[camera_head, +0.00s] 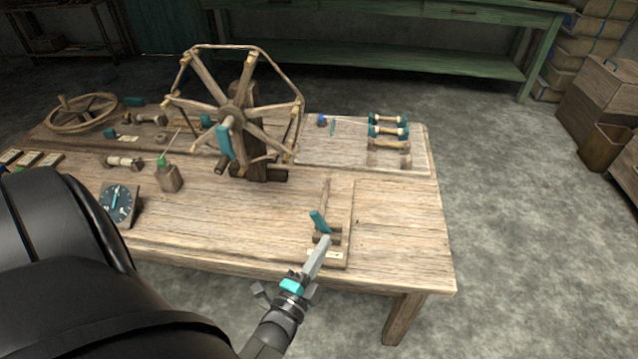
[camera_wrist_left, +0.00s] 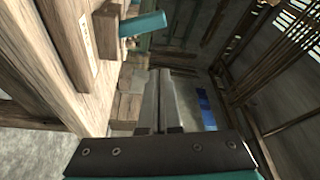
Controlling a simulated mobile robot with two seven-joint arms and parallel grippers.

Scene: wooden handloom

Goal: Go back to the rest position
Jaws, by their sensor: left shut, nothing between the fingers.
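My left gripper (camera_head: 322,250) is shut and empty. In the head view its fingertips reach over the front right part of the wooden table (camera_head: 400,240), close to a small lever with a teal handle (camera_head: 319,221) on a wooden board. I cannot tell whether the fingers touch it. In the left wrist view the two gripper fingers (camera_wrist_left: 158,105) lie side by side, and the teal handle (camera_wrist_left: 143,23) shows above them, apart from the tips. My right gripper is not in view. My dark left arm covers the lower left of the head view.
A spoked wooden wheel (camera_head: 231,115) stands on the table's middle. The grey floor (camera_head: 520,230) to the right is clear. Crates (camera_head: 598,100) stand at the far right.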

